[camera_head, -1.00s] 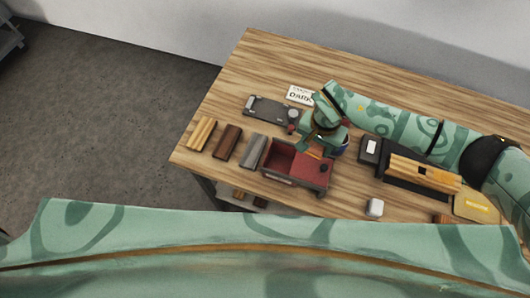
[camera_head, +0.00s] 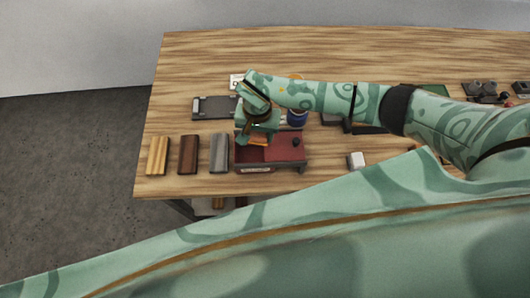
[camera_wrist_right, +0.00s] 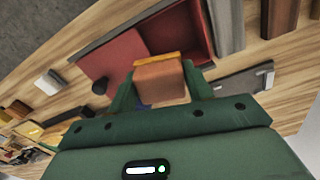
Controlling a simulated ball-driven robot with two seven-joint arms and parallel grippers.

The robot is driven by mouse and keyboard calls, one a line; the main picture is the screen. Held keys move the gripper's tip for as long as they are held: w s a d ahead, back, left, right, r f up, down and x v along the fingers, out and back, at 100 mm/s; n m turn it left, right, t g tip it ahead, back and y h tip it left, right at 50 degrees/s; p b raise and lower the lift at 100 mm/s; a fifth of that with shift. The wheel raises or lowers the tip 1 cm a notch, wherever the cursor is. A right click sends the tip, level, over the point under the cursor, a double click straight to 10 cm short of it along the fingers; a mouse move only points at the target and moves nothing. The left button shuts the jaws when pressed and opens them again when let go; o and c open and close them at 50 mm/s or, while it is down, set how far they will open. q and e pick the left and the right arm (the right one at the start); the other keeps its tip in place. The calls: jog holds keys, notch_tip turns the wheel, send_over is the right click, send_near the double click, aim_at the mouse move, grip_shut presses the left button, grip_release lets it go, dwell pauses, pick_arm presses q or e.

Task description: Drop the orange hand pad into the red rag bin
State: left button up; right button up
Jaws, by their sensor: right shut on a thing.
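The red rag bin (camera_head: 285,150) stands near the front edge of the table. Its left part is open and its right part is a flat red cover with a dark knob. The bin also shows in the wrist view (camera_wrist_right: 113,54), its open compartment towards the top. My right gripper (camera_head: 257,136) is shut on the orange hand pad (camera_head: 258,142). In the wrist view the pad (camera_wrist_right: 160,80) sits between the two green fingers, in front of the bin's open part. The pad appears above the bin, not resting in it. My left gripper is not in view.
Yellow, brown and grey blocks (camera_head: 188,155) stand in a row left of the bin. A dark grey plate (camera_head: 213,107) lies behind them. A blue container (camera_head: 297,117) is behind the bin, and a white block (camera_head: 356,160) lies to its right.

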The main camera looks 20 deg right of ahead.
jog(key=shift+d, duration=0.1)
jog(key=o, duration=1)
jog(key=shift+r, duration=0.1)
jog(key=shift+r, duration=0.35)
notch_tip(320, 180, up, 16)
jog(key=shift+f, duration=0.25)
